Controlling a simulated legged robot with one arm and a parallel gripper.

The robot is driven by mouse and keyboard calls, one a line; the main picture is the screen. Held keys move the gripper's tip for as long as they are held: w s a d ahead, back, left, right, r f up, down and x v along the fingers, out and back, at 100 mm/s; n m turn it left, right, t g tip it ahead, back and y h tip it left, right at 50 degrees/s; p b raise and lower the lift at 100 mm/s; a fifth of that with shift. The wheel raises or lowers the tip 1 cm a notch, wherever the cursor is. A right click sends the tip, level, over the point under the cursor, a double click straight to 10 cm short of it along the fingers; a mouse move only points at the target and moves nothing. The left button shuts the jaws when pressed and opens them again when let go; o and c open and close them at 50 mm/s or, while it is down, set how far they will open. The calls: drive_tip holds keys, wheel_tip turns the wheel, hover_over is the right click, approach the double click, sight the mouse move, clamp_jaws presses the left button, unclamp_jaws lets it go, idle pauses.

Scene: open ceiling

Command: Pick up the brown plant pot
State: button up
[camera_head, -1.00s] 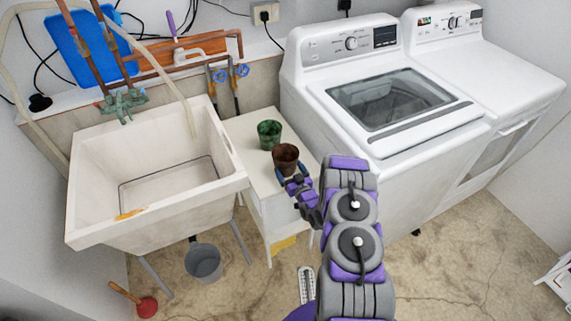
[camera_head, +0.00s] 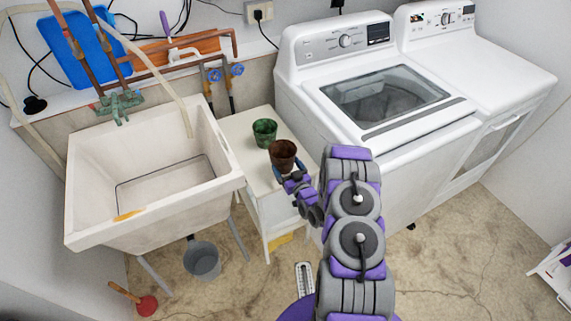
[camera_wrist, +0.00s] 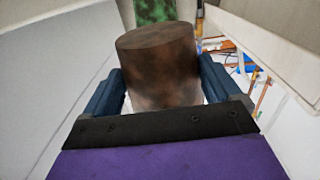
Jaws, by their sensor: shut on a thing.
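The brown plant pot (camera_head: 283,153) is upright at the front part of a small white table (camera_head: 240,127) in the head view. My gripper (camera_head: 281,172) is shut on the pot, with a finger on either side of it. In the wrist view the pot (camera_wrist: 160,65) fills the middle between my blue fingers (camera_wrist: 160,92). Its lower part is hidden by my gripper, and I cannot tell whether it touches the tabletop. A green pot (camera_head: 264,132) stands just behind it, and it also shows at the top of the wrist view (camera_wrist: 155,11).
A large white sink (camera_head: 150,170) is left of the table. A washing machine (camera_head: 385,95) and a second white machine (camera_head: 478,75) stand to the right. A grey bucket (camera_head: 202,261) and a plunger (camera_head: 146,304) are on the floor. Open floor lies at the front right.

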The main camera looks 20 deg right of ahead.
drive_tip(key=s+a, duration=0.1)
drive_tip(key=s, duration=0.3)
drive_tip(key=s+r+p, duration=0.1)
drive_tip(key=s, duration=0.3)
drive_tip(key=s+a+p, duration=0.1)
drive_tip(key=s, duration=0.4)
drive_tip(key=shift+a+r, duration=0.15)
drive_tip(key=shift+a, duration=0.15)
